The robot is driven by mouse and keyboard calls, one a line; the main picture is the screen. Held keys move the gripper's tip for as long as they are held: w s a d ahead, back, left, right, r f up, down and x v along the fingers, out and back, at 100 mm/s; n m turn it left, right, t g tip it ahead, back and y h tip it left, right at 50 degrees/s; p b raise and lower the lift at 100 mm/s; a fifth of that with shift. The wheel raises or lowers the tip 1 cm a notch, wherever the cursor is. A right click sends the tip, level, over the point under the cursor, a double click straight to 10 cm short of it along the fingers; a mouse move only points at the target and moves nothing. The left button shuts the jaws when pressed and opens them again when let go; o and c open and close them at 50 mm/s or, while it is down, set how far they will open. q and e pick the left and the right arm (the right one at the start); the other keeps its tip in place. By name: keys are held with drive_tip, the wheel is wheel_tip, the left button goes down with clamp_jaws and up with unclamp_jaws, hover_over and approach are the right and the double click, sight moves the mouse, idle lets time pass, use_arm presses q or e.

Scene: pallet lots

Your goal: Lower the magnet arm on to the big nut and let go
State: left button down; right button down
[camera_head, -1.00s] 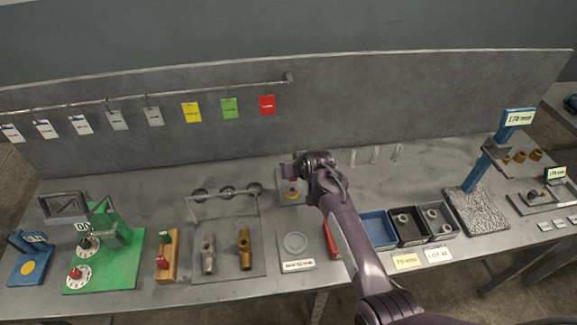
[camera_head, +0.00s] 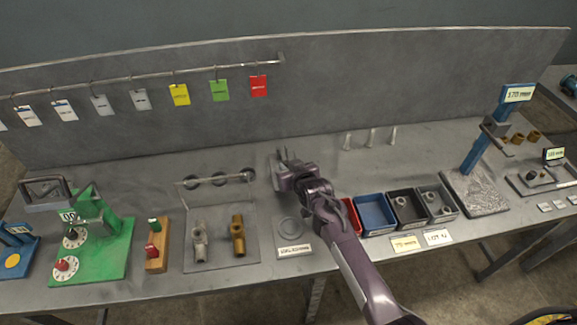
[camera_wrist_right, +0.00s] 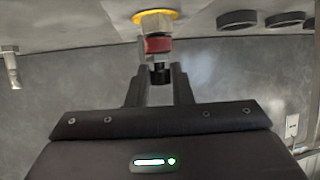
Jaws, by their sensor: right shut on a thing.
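My right gripper (camera_head: 283,157) is over the table's middle in the head view and hides what is under it. In the right wrist view its fingers (camera_wrist_right: 159,82) are shut on the black end of a small part with a red band (camera_wrist_right: 158,44), which I take as the magnet arm. Its red end is against or very close to the silver big nut (camera_wrist_right: 155,24); I cannot tell whether they touch. The nut is on a yellow disc (camera_wrist_right: 172,14). The nut does not show in the head view. My left gripper is not in view.
Right of my arm are a blue bin (camera_head: 375,210) and grey bins with rings. Left are a stand with brass and steel fittings (camera_head: 238,235) and a green fixture (camera_head: 110,250). A flat ring (camera_head: 290,228) lies just in front. Thin pegs (camera_head: 370,138) stand behind.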

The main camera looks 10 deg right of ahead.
drive_tip(key=shift+s+f, duration=0.3)
drive_tip(key=shift+f, duration=0.3)
drive_tip(key=c, duration=1.5)
unclamp_jaws()
drive_tip(key=shift+o, duration=1)
drive_tip(key=shift+w+r, duration=0.2)
drive_tip(key=v, duration=0.7)
drive_tip(key=shift+s+r, duration=0.3)
